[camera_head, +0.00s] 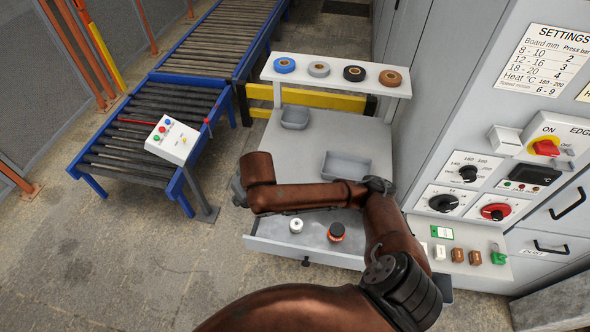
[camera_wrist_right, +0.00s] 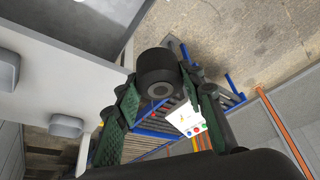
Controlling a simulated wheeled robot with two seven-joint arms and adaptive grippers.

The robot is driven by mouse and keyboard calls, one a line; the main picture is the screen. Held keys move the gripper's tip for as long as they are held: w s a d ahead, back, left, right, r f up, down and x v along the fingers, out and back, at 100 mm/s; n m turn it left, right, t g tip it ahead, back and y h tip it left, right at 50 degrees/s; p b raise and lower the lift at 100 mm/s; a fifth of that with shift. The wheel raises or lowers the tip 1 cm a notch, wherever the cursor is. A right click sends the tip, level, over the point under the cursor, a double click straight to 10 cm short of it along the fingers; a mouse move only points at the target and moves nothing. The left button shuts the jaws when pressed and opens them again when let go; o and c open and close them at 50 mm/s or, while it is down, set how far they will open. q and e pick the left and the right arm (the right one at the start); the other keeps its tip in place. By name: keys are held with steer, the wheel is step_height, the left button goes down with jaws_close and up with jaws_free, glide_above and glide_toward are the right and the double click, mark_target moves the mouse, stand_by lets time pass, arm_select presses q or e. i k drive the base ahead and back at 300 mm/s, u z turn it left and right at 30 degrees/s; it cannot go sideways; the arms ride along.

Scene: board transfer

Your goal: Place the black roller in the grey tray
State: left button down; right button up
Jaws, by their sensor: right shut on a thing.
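The black roller (camera_wrist_right: 155,64) is between the two green-padded fingers of my right gripper (camera_wrist_right: 159,88) in the right wrist view. The fingers are shut on it and hold it in the air. In the head view my right gripper (camera_head: 239,190) is partly hidden behind my brown arm, just off the left side of the grey worktop; I cannot make out the roller there. A larger grey tray (camera_head: 347,176) and a smaller grey tray (camera_head: 295,124) sit on the worktop. Both look empty in the head view. My left gripper is not in view.
An open drawer (camera_head: 270,246) below the worktop holds a white item (camera_head: 296,225) and a black-and-orange jar (camera_head: 336,232). A raised shelf (camera_head: 335,79) with several tape rolls stands behind. A roller conveyor (camera_head: 140,130) is at left, a control panel (camera_head: 470,190) at right.

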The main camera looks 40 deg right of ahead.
mark_target(345, 171)
steer(key=u, duration=0.1)
steer(key=k, duration=0.35)
steer(key=z, duration=0.9)
steer(key=i, duration=1.15)
steer(key=z, duration=0.35)
